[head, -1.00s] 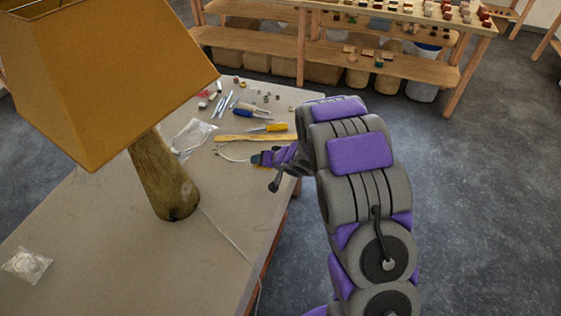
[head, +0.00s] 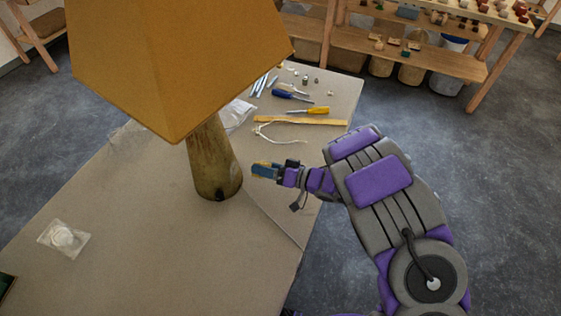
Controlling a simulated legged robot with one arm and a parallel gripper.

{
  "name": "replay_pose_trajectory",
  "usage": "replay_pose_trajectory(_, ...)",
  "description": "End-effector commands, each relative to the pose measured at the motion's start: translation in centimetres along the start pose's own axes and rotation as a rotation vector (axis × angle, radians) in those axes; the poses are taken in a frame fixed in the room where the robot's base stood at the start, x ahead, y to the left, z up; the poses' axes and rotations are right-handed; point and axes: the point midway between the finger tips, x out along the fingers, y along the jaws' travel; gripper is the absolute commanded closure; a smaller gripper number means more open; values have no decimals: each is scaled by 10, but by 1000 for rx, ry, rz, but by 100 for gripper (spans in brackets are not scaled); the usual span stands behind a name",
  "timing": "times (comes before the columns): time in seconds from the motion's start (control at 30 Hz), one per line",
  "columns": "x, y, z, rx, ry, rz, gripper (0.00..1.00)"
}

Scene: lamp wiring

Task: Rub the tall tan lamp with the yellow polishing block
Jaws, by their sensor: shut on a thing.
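The tall lamp (head: 213,165) stands upright on the table, with a tan, tapered wooden-looking base and a large mustard shade (head: 170,60). My gripper (head: 264,171) is low over the table just right of the lamp base, its blue fingers pointing left at it. A small gap shows between the fingertips and the base. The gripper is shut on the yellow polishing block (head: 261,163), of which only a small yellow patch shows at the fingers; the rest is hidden.
A white wire loop (head: 282,133), a yellow ruler (head: 315,121), a yellow-handled screwdriver (head: 316,110) and a blue-handled screwdriver (head: 288,95) lie behind my gripper. A clear bag (head: 238,114) lies behind the lamp. The lamp's cord (head: 272,220) runs to the table's edge. The table's front left is mostly clear.

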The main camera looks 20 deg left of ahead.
Motion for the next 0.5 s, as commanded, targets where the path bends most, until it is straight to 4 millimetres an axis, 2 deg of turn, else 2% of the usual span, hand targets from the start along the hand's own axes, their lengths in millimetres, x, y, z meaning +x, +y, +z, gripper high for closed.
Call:
replay_pose_trajectory(0.17,6,1,-1,-1,8,-4,57)
replay_pose_trajectory(0.5,51,3,2,-1,-2,6,57)
